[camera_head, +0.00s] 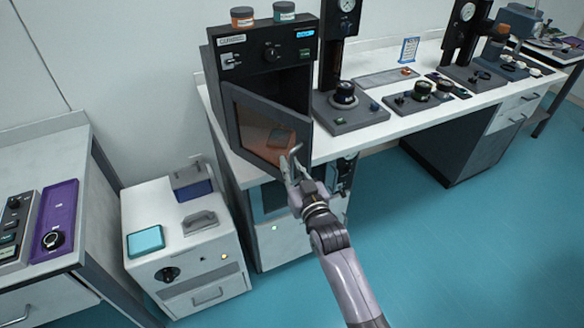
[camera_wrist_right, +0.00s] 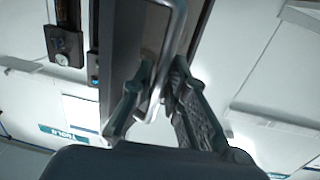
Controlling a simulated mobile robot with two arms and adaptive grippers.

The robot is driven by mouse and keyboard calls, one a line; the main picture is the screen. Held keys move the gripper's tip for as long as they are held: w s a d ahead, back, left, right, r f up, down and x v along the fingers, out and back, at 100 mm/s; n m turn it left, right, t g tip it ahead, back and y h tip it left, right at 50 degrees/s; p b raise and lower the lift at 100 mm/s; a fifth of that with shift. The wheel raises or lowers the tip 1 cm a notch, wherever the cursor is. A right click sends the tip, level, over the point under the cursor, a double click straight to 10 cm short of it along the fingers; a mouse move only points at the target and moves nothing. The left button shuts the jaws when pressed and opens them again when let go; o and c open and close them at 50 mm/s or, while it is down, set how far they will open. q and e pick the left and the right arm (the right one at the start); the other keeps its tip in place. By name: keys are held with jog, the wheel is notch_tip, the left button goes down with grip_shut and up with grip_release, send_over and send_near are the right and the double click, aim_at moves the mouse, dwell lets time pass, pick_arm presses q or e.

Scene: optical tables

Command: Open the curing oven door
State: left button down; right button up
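The curing oven (camera_head: 262,52) is a dark cabinet on the white bench, with a dark control panel on top. Its door (camera_head: 262,128), with an amber window, stands partly open. The door's right side is swung outward, and a dark gap shows above its top edge. My right gripper (camera_head: 292,160) is at the door's right edge, on the metal handle. In the right wrist view the handle (camera_wrist_right: 176,30) is a bent metal bar. It passes between the fingertips of my right gripper (camera_wrist_right: 163,78), which close on it from both sides. My left gripper is not in view.
Two small jars (camera_head: 243,16) stand on the oven. A gauge stand (camera_head: 345,112) is close to the right of the door. A white cabinet (camera_head: 190,250) with a teal pad is at lower left. Teal floor (camera_head: 440,240) is clear at right.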

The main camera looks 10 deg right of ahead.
jog(key=shift+o, duration=1.3)
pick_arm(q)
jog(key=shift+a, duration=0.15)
pick_arm(e)
jog(key=shift+s+f, duration=0.1)
jog(key=v, duration=1.2)
